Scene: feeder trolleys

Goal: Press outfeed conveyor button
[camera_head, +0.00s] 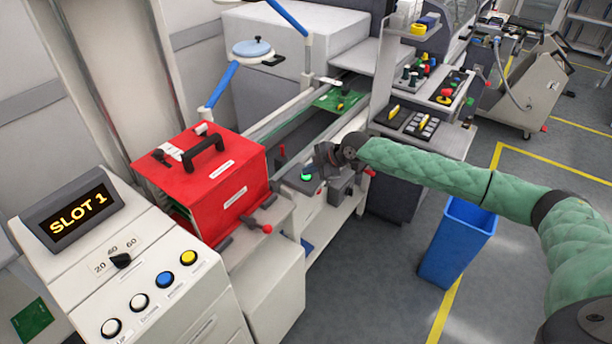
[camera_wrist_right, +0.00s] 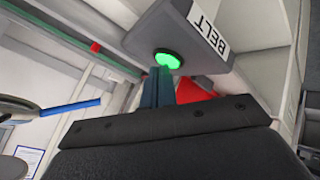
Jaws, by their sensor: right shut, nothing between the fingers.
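The outfeed conveyor button is a lit green round button (camera_head: 307,177) on a small grey box beside the conveyor, right of the red box. In the right wrist view the green button (camera_wrist_right: 168,60) sits on the grey box face with a label reading BELT (camera_wrist_right: 208,28). My right gripper (camera_head: 318,168) is shut and empty, right beside the button. In the right wrist view its dark fingertips (camera_wrist_right: 160,72) reach the near edge of the button and overlap it slightly; I cannot tell whether they touch it. My left gripper is not in view.
A red box (camera_head: 225,170) with a black handle stands left of the button. A red-knobbed lever (camera_head: 267,229) sticks out below it. A panel (camera_head: 75,215) reading SLOT 1 is at the left. A blue bin (camera_head: 455,245) stands on the floor below my right arm. A green board (camera_head: 338,100) lies on the conveyor.

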